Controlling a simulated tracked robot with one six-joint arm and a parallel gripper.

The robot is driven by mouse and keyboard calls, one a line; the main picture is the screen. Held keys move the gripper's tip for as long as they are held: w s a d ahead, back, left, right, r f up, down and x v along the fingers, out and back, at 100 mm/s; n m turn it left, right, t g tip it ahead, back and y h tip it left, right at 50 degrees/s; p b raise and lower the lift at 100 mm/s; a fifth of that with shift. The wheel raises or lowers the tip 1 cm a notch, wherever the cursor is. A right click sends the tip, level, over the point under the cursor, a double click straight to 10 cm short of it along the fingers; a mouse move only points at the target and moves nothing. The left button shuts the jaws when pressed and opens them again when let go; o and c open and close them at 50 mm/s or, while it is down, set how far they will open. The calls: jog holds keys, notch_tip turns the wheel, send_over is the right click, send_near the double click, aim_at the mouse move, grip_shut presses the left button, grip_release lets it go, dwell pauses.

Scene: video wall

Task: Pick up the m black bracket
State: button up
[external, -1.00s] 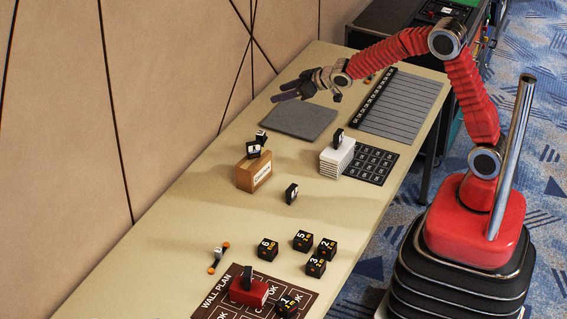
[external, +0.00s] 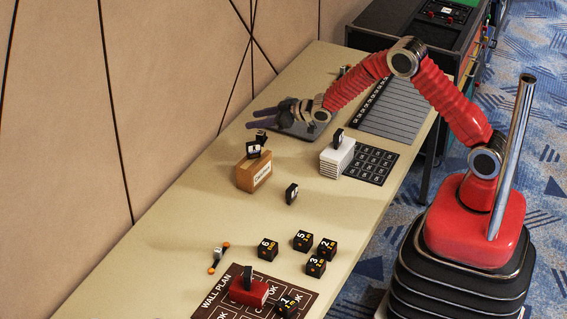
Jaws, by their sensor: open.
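Several small black brackets with white labels are in view; the letters are too small to read, so I cannot tell which is the m one. One bracket (external: 261,138) is behind the cardboard box, and another bracket (external: 253,149) lies on top of that box. One bracket (external: 337,138) stands on the white stack, one bracket (external: 291,193) stands on the bare table, and one bracket (external: 247,278) stands on the red block. My gripper (external: 260,118) is open and empty, fingers pointing left, above the table just beyond the bracket behind the box.
The cardboard box (external: 256,175), white stack (external: 335,161) and red block (external: 256,293) stand on the table (external: 190,225). Several black numbered cubes (external: 303,240) are near the front. A grey mat (external: 310,130) lies under my wrist. The wall (external: 60,150) borders the left side.

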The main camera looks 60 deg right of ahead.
aim_at(259, 132)
jog(key=shift+f, duration=1.75)
jog(key=shift+f, duration=0.55)
jog(key=f, duration=0.1)
jog(key=w+f, duration=0.1)
jog(key=f, duration=0.1)
jog(key=shift+w+a, duration=0.1)
jog(key=shift+w, duration=0.1)
jog(key=shift+w+a+f, duration=0.1)
jog(key=shift+w+f, duration=0.15)
jog(key=shift+w, duration=0.45)
jog(key=shift+c, duration=0.5)
grip_shut()
